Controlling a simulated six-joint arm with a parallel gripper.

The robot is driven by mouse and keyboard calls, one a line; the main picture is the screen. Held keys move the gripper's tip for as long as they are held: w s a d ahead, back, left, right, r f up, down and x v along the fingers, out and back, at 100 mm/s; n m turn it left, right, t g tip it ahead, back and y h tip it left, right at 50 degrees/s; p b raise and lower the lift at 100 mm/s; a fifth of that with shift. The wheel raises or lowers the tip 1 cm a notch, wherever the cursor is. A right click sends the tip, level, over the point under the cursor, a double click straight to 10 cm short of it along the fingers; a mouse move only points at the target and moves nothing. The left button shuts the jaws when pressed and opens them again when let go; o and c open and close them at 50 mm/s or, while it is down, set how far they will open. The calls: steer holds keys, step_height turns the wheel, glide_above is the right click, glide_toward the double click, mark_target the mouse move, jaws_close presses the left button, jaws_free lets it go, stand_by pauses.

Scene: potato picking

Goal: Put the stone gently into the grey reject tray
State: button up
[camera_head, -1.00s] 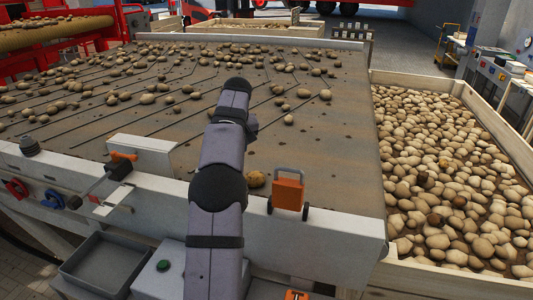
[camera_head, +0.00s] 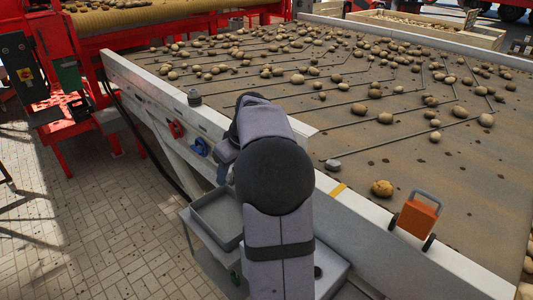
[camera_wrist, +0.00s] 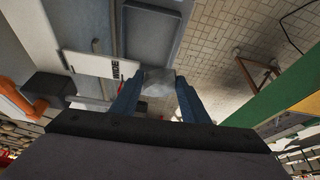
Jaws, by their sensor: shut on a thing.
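In the wrist view, my gripper (camera_wrist: 158,92) is shut on a pale grey stone (camera_wrist: 158,82), held between its two blue fingers. The grey reject tray (camera_wrist: 128,42) lies just beyond the fingertips there, towards the top of the picture. In the head view, the tray (camera_head: 233,243) is an empty-looking shallow box at the table's left side. My gripper (camera_head: 222,174) is partly hidden by my arm and hangs above and behind the tray's far end. The stone is not visible in the head view. The gap between stone and tray is hard to judge.
The sorting table's white side wall (camera_head: 150,90) stands close to the tray. Potatoes and a grey lump (camera_head: 333,164) lie on the belt. An orange wheeled item (camera_head: 417,218) sits on the near edge. Tiled floor (camera_head: 100,220) is open at left.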

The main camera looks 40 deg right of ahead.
steer(key=s+a+f, duration=0.1)
steer(key=a+f, duration=0.4)
steer(key=a, duration=0.3)
steer(key=s+a+f+m, duration=0.1)
steer(key=a+f, duration=0.3)
steer(key=a, duration=0.4)
steer(key=s+a+f, duration=0.2)
steer(key=a+f, duration=0.3)
steer(key=a, duration=0.3)
steer(key=w+d+f+m+h+b, duration=0.25)
steer(key=w+d+m, duration=0.45)
steer(key=w+d, duration=0.45)
steer(key=w+d+m+g+h+b, duration=0.1)
steer(key=d+m, duration=0.6)
steer(key=d, duration=0.8)
steer(key=shift+w+f+m+g+h, duration=0.3)
steer(key=shift+w+f+g+h, duration=0.2)
steer(key=shift+w+g, duration=0.8)
steer(key=shift+a+f+b, duration=0.1)
steer(key=shift+b, duration=0.2)
steer(key=shift+f+b, duration=1.55)
steer(key=shift+f, duration=1.05)
steer(key=o, duration=1.2)
